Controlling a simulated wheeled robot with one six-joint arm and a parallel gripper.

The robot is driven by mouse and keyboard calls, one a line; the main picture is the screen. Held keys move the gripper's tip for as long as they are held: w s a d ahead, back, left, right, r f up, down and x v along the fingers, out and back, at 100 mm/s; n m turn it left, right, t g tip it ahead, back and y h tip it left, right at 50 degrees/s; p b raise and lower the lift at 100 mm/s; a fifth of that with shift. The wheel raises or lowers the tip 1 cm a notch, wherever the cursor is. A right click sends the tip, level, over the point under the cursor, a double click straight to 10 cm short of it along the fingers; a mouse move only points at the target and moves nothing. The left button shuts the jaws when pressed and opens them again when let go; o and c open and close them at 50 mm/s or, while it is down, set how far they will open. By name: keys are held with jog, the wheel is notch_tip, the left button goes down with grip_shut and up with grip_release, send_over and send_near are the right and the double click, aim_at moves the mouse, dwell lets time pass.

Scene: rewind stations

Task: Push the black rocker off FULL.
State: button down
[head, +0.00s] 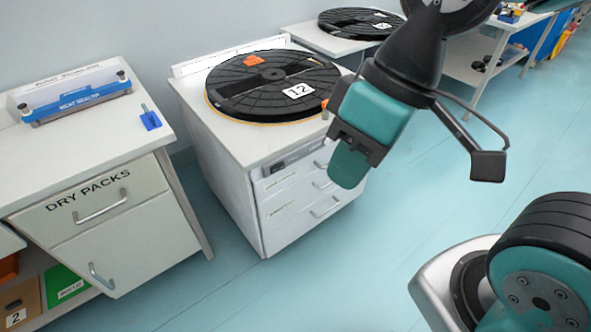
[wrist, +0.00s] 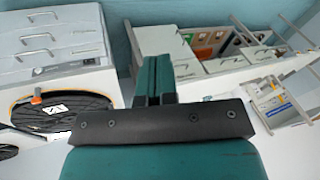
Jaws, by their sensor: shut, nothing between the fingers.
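The cabinet (head: 222,160) under the near reel has a narrow control panel (head: 297,160) at the top of its front, above the drawers. A dark strip shows on that panel, but I cannot make out a rocker or the word FULL. In the wrist view the panel (wrist: 62,70) is small and upside down, with a dark round spot. My gripper (head: 347,167) is shut and empty. In the head view it covers the right part of the cabinet front; I cannot tell how far apart they are. Its teal fingers (wrist: 154,78) point away in the wrist view.
A DRY PACKS bench (head: 60,150) with a blue heat sealer (head: 78,102) stands left. Another reel (head: 357,22) lies behind. The floor (head: 300,285) in front is clear.

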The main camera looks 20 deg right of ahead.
jog(key=w+f+m+t+y+b, duration=0.1)
jog(key=w+f+t+b, duration=0.2)
jog(key=w+f+b, duration=0.35)
jog(key=w+f+m+t+b, duration=0.15)
jog(key=w+f+b, duration=0.25)
jog(key=f+b, duration=0.6)
jog(key=w+f+t+y+b, duration=0.1)
jog(key=w+f+t+b, duration=0.35)
jog(key=f+b, duration=0.4)
jog(key=w+d+f+m+t+h+b, duration=0.1)
jog(key=w+d+f+t+b, duration=0.2)
jog(key=f+b, duration=0.5)
jog(key=w+d+f+m+t+h+b, duration=0.1)
jog(key=w+d+f+t+b, duration=0.3)
jog(key=b, duration=1)
jog(key=w+f+t, duration=0.1)
jog(key=w+f, duration=0.2)
jog(key=f, duration=0.1)
jog(key=shift+w+d+f+t+h+b, duration=0.2)
jog(key=shift+f+t+h+b, duration=0.1)
jog(key=shift+f+h+b, duration=0.1)
jog(key=shift+w+a+r, duration=0.1)
